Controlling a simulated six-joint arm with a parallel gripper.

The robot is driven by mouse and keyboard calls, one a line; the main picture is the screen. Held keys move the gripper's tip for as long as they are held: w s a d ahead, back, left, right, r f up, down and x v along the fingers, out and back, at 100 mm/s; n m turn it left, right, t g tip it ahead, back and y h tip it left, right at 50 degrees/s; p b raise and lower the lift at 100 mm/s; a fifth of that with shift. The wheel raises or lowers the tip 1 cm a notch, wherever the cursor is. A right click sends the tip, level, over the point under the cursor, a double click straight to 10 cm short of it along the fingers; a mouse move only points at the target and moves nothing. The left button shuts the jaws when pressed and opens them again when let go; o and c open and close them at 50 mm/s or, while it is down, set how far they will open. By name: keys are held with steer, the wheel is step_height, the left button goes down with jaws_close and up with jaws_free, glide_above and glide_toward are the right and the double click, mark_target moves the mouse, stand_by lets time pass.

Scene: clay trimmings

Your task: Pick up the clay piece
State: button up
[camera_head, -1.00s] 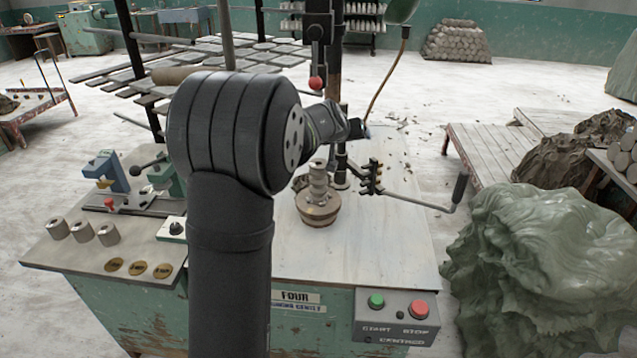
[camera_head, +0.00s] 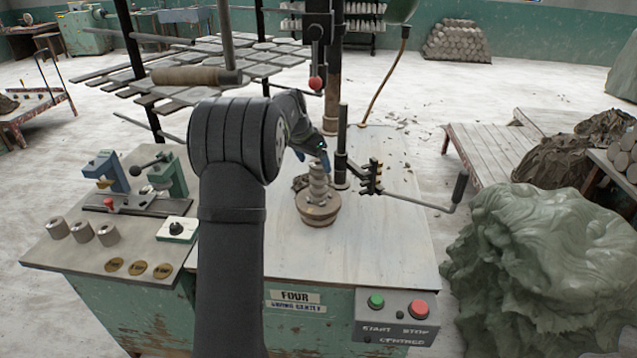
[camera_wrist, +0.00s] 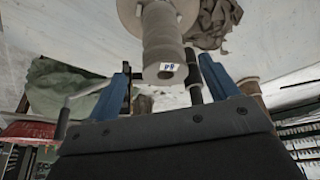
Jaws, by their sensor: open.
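A grey-brown ribbed clay piece (camera_head: 318,190) stands upright on a round base (camera_head: 318,211) on the pale worktable. A crumpled brown clay lump (camera_head: 299,183) lies just behind it to the left, partly hidden. My gripper (camera_head: 323,158) is just above and behind the top of the ribbed piece. In the wrist view my open gripper (camera_wrist: 164,86) has blue fingers, and the ribbed piece (camera_wrist: 160,35) reaches down toward the space between them. A small marked label (camera_wrist: 169,66) shows on its end. The crumpled lump (camera_wrist: 216,20) lies beyond, at the upper right.
A dark upright post (camera_head: 341,150) with a crank arm (camera_head: 420,203) stands close right of the ribbed piece. A red-knobbed spindle (camera_head: 316,83) hangs above. Clamps (camera_head: 140,180) and small cylinders (camera_head: 82,231) occupy the left plate.

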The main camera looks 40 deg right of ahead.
mark_target(320, 172)
steer(key=shift+w+d, duration=0.15)
steer(key=shift+d, duration=0.1)
steer(key=shift+d+f, duration=0.15)
steer(key=shift+f, duration=0.2)
steer(key=x, duration=0.6)
steer(key=shift+w+d+f, duration=0.1)
steer(key=shift+f, duration=0.1)
steer(key=c, duration=1.4)
steer(key=shift+r, duration=0.1)
steer(key=shift+c, duration=0.4)
steer(key=shift+r, duration=0.15)
